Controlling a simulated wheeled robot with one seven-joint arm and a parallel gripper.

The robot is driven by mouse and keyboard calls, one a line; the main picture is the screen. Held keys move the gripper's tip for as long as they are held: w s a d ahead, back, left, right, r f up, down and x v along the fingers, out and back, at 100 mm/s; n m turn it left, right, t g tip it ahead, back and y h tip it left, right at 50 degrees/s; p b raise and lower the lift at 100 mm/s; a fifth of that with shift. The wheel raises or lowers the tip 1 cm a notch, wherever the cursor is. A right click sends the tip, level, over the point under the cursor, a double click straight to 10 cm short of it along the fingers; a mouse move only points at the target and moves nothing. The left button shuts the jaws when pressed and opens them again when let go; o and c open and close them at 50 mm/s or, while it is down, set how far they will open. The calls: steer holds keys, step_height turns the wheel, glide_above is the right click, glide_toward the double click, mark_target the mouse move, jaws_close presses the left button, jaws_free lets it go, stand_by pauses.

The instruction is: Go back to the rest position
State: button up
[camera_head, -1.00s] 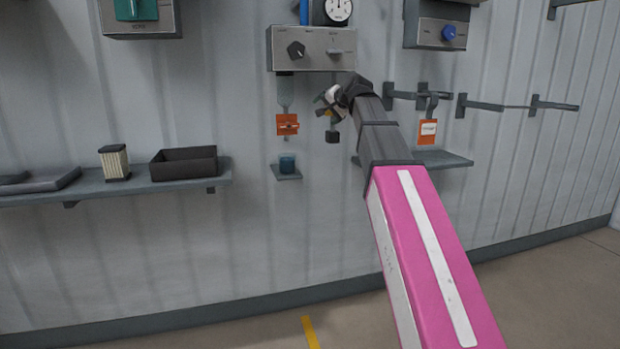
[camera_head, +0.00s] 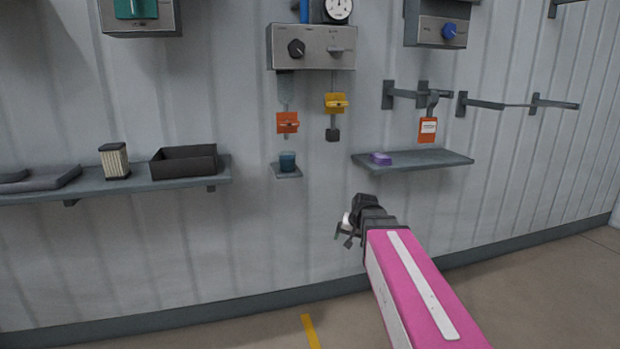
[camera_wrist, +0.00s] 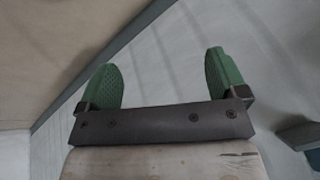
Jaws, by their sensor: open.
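My gripper (camera_head: 345,234) is low in front of the wall in the head view, below the right shelf and apart from everything. In the wrist view my gripper (camera_wrist: 160,85) shows two green finger pads spread wide with nothing between them. Behind them are the wall and the floor edge.
The left shelf (camera_head: 135,184) holds a black tray (camera_head: 183,147).

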steer(key=s+d+f+n+g+h, duration=0.1)
steer(key=s+d+f+g, duration=0.1)
steer(key=s+f, duration=0.6)
steer(key=s+d+f+n+g+h, duration=0.1)
steer(key=s+d+f+g, duration=0.1)
steer(key=s+f, duration=0.6)
steer(key=shift+d, duration=0.3)
stand_by(3.0)
